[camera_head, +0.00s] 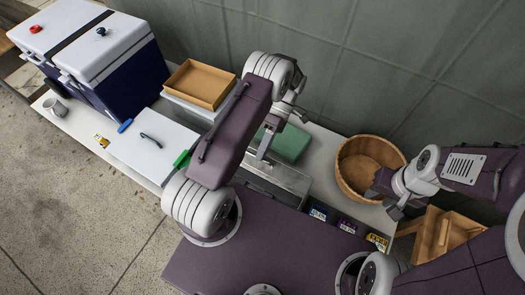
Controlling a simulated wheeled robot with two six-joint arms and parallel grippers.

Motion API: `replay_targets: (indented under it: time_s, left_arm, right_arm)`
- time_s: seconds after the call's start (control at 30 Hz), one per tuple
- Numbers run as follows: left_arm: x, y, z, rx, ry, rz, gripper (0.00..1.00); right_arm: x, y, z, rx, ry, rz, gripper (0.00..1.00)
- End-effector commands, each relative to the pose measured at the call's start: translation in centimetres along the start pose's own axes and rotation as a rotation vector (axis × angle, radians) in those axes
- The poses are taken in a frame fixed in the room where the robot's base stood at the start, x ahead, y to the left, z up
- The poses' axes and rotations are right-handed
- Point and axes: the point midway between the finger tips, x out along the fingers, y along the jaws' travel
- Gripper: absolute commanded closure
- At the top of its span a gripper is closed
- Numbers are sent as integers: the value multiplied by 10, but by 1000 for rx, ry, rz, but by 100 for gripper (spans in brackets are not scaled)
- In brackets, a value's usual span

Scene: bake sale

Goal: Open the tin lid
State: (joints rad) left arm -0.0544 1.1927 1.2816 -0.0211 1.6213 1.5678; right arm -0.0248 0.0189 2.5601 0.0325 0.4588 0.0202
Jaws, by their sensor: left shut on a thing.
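A silver metal tin (285,181) stands on the white table in the middle of the head view, partly hidden by my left arm. A flat green panel (291,144), which looks like the tin lid, lies just behind the silver part. My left gripper (263,154) points down at the left edge of this green lid and is shut on it. The exact contact is small and partly hidden. My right gripper (386,200) is open and empty, at the front right rim of the round wooden tub (352,181).
A white lidded box with a dark handle (152,142) and a tan tray (200,84) are left of my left arm. Blue-and-white coolers (112,62) stand far left. Small labels (318,212) line the front edge. A wooden crate (462,229) is at right.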

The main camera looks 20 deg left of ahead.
Motion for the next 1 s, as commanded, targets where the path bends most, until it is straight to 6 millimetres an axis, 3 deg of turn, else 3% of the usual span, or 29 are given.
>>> replay_targets:
  time_s: [0.63, 0.7, 0.73, 1.0]
  left_arm:
    - [1, 4, 0, 0, 0, 12, 100]
    - [1, 4, 0, 0, 1, 12, 73]
    - [1, 4, 0, 0, 0, 11, 68]
    - [0, 3, 0, -1, 1, 9, 68]
  right_arm:
    - [1, 0, 0, 0, 0, 0, 64]
    - [1, 0, 0, 0, 0, 0, 64]
    - [1, 0, 0, 0, 0, 0, 64]
    - [0, 0, 0, 0, 0, 0, 64]
